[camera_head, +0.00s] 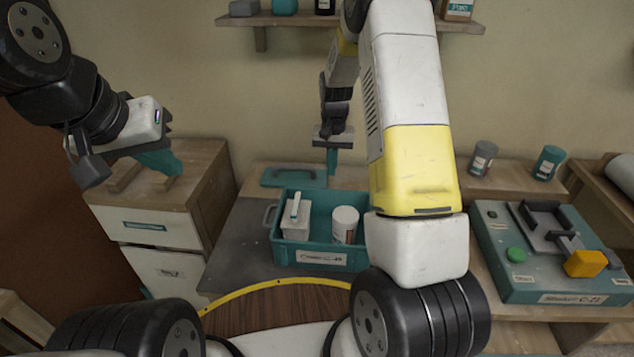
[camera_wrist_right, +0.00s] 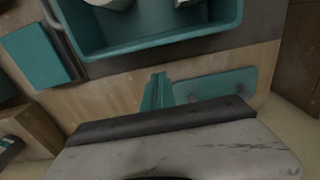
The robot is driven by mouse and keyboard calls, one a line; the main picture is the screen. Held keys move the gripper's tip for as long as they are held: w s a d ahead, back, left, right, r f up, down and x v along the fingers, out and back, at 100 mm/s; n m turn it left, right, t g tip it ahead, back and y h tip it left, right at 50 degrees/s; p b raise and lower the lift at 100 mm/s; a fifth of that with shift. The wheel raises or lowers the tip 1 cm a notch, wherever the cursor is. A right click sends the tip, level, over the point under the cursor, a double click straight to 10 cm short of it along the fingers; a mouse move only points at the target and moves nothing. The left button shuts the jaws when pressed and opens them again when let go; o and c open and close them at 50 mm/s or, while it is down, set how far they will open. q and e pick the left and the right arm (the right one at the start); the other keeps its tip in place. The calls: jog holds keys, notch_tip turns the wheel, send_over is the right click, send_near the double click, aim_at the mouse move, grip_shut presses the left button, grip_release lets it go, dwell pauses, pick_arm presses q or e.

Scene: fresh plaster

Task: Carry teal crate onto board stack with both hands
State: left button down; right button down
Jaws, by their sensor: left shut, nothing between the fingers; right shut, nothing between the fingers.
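The teal crate (camera_head: 318,258) stands upright on the grey part of the workbench, a white handled container (camera_head: 296,216) and a white can (camera_head: 345,224) inside. Its grey left handle (camera_head: 269,215) shows. My right arm covers its right end. In the right wrist view the crate (camera_wrist_right: 160,40) is at the top, apart from my fingers. My right gripper (camera_head: 332,162) is shut and empty behind the crate; its teal fingers also show in the wrist view (camera_wrist_right: 158,92). My left gripper (camera_head: 165,163) is shut and empty above the left cabinet, far from the crate. I cannot clearly identify a board stack.
A drawer cabinet (camera_head: 160,225) with wooden strips (camera_head: 126,179) on top stands left. A flat teal plate (camera_head: 280,178) lies behind the crate. A teal machine (camera_head: 520,275) stands right, two cans (camera_head: 482,158) behind it. A shelf (camera_head: 300,19) hangs above. Grey bench left of the crate is clear.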

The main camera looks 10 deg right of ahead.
aim_at(329, 204)
jog(key=f, duration=1.1)
jog(key=shift+w+f, duration=0.1)
jog(key=shift+w, duration=0.2)
jog(key=s, duration=0.3)
jog(key=shift+a+f, duration=0.2)
jog(key=shift+a, duration=0.2)
jog(key=shift+s+a, duration=0.1)
jog(key=shift+s, duration=0.3)
